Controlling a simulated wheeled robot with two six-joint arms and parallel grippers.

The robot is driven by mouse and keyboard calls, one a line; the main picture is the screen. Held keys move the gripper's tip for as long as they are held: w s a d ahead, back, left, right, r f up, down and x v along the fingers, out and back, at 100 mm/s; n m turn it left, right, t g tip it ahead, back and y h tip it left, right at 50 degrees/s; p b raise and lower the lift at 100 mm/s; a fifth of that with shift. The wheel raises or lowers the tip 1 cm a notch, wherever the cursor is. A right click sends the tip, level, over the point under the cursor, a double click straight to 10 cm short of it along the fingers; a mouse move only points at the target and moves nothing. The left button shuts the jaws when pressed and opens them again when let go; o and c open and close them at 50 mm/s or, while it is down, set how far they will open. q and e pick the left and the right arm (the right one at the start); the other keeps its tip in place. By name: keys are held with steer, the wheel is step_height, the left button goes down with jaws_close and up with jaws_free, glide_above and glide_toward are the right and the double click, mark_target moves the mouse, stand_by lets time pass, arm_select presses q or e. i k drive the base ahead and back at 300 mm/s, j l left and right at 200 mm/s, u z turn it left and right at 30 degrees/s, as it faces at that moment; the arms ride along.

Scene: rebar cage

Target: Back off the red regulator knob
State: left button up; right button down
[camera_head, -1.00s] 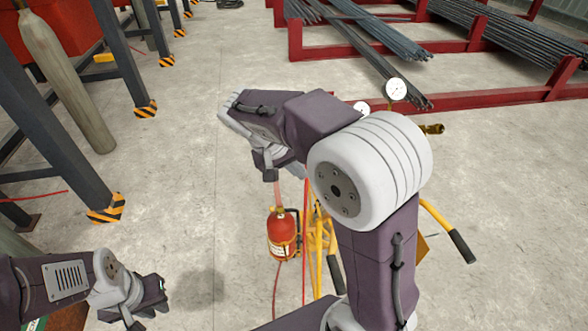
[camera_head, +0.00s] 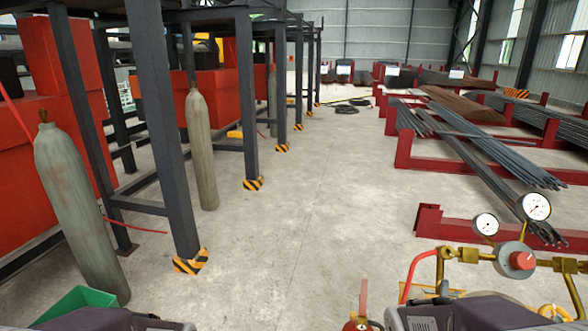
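The red regulator knob (camera_head: 521,261) faces me at the lower right. It sits on the grey regulator body (camera_head: 512,258), between brass fittings. A large white gauge (camera_head: 536,206) stands above it and a smaller gauge (camera_head: 486,224) stands to its upper left. No gripper touches the visible knob. Only purple-grey parts of my arms show along the bottom edge, one at the lower left and one below the regulator. Both grippers are out of view.
Grey gas cylinders (camera_head: 75,205) stand by dark steel frames (camera_head: 168,130) at left. Red racks (camera_head: 445,228) with steel bars lie behind the regulator. A red hose (camera_head: 413,270) curves left of it. The middle floor is clear.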

mark_target(519, 260)
steer(key=l+z, duration=0.45)
steer(key=l, duration=1.85)
